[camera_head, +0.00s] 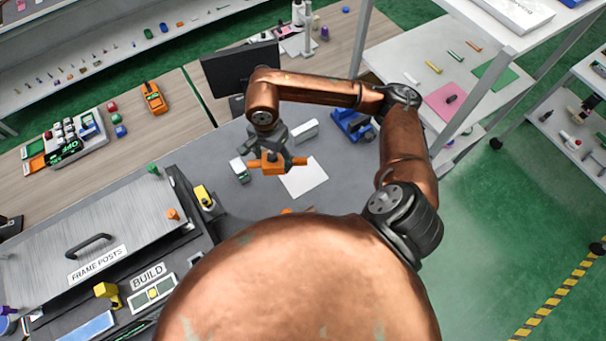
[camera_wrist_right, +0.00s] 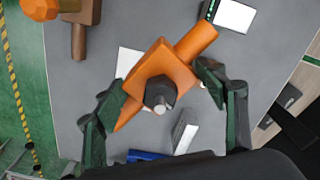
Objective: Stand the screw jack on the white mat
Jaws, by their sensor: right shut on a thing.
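The screw jack (camera_head: 272,163) is orange, with arms sticking out sideways and a dark nut around a grey screw end. My right gripper (camera_head: 268,152) is shut on it, from above in the head view. In the right wrist view the jack (camera_wrist_right: 160,72) sits between the fingers of my right gripper (camera_wrist_right: 165,95), its screw end facing the camera. The white mat (camera_head: 305,180) lies flat on the grey table, just below and right of the jack in the head view. In the wrist view the jack partly covers the mat (camera_wrist_right: 128,62). My left gripper is not in view.
A white-topped block (camera_head: 239,170) stands left of the mat. A pale block (camera_head: 304,130) and a blue fixture (camera_head: 353,125) are behind it. A monitor (camera_head: 240,68) stands farther back. An orange-and-brown object (camera_wrist_right: 78,38) shows at the wrist view's upper left.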

